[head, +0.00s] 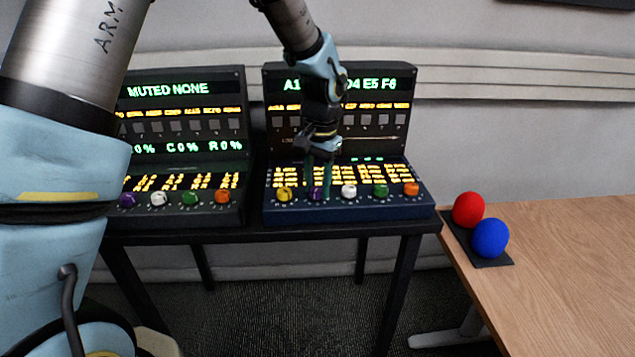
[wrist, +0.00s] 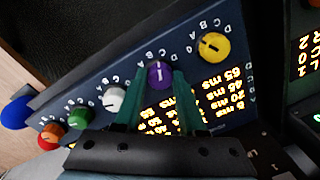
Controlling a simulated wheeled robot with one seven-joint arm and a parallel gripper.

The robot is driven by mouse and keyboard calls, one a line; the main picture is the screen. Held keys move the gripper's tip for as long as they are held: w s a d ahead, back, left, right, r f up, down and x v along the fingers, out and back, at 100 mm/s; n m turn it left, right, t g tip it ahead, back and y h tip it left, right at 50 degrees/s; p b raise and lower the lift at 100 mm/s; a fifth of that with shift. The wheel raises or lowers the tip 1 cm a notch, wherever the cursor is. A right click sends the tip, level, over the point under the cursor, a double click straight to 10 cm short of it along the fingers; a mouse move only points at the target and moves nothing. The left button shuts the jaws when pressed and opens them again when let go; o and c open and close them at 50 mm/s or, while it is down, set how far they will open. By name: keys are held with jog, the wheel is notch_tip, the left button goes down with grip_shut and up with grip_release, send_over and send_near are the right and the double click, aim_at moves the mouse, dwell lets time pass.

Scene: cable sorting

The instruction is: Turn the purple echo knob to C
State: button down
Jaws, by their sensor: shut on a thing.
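The purple knob (wrist: 159,74) is on the sloped front of the right-hand blue console (head: 350,208), second from the left in the head view (head: 317,193). It has a light pointer line; letters ring it, partly hidden by my fingers. My gripper (wrist: 157,92) reaches down to it, with one green finger on each side of the knob, shut on it. In the head view my gripper (head: 319,178) covers part of the console's lit lettering. Which letter the pointer meets cannot be read clearly.
A yellow knob (wrist: 213,47) and a white knob (wrist: 112,99) flank the purple one closely. Green (head: 380,190) and orange (head: 411,188) knobs lie further right. A second console (head: 185,215) stands at left. Red (head: 468,209) and blue (head: 490,238) balls sit on the wooden table (head: 570,260).

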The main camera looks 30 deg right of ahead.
aim_at(319, 190)
jog(key=shift+m, duration=1.2)
jog(key=c, duration=0.5)
grip_release()
notch_tip(319, 190, up, 11)
jog(key=b, duration=0.1)
jog(key=shift+s, duration=0.3)
jog(key=shift+d+f, duration=0.1)
jog(key=shift+f, duration=0.05)
